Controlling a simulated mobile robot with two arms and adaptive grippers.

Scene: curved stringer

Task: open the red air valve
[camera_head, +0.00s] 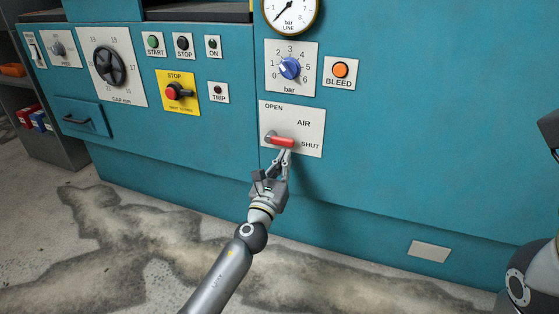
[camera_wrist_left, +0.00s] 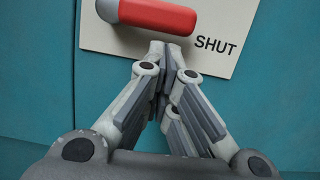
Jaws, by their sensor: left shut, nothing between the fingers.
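The red air valve lever (camera_head: 282,141) sits on a white plate (camera_head: 307,119) marked OPEN, AIR and SHUT. The lever lies roughly level, its red end pointing right toward SHUT. My left gripper (camera_head: 284,155) is shut and empty just below the lever. In the left wrist view the red lever (camera_wrist_left: 158,16) with its grey hub end lies across the top, and my left fingertips (camera_wrist_left: 167,48) are together right under it. I cannot tell whether they touch it.
Above the plate are a blue bar knob (camera_head: 290,68), an orange BLEED button (camera_head: 340,70) and a gauge (camera_head: 290,12). A red STOP switch (camera_head: 174,91) on yellow and a black handwheel (camera_head: 109,66) are to the left. The teal panel right of the plate is clear.

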